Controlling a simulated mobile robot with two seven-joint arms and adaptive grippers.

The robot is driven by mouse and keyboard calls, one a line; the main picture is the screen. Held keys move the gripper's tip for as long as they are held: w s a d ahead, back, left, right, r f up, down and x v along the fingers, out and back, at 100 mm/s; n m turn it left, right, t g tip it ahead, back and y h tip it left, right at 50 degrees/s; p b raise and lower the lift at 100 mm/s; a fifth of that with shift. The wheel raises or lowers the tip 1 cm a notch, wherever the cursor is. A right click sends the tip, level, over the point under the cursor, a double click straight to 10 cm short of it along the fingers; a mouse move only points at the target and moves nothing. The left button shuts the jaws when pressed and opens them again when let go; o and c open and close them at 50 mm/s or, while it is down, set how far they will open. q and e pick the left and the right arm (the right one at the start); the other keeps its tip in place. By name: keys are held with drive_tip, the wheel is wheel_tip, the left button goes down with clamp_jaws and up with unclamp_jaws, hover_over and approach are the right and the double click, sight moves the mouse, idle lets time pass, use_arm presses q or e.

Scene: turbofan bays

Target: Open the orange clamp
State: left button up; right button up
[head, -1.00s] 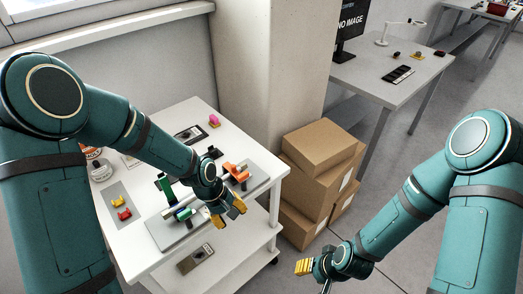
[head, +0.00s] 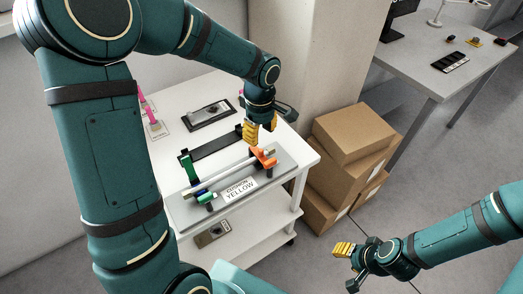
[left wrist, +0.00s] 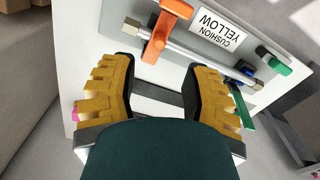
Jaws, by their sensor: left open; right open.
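The orange clamp (head: 264,158) sits at the right end of a grey plate, at one end of a pale rod (head: 228,174). In the left wrist view the orange clamp (left wrist: 160,36) shows an arm lying across the rod. Whether it is fastened is hard to tell. My left gripper (head: 262,132) is open and empty, just above the orange clamp. In the left wrist view its yellow fingers (left wrist: 163,78) are spread, with the clamp ahead of them. My right gripper (head: 343,250) is open and empty, away from the table over the floor.
A green clamp (head: 203,197) is at the rod's other end, near a label (head: 239,189) reading "CUSHION YELLOW". A green upright (head: 186,168) stands behind. A black tray (head: 209,114) lies further back. Cardboard boxes (head: 350,135) stand right of the white table (head: 305,157).

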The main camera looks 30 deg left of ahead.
sight(260, 150)
use_arm(q)
wheel_tip(260, 150, down, 8)
drive_tip(key=shift+r+b, duration=0.1)
drive_tip(key=shift+b, duration=0.4)
clamp_jaws()
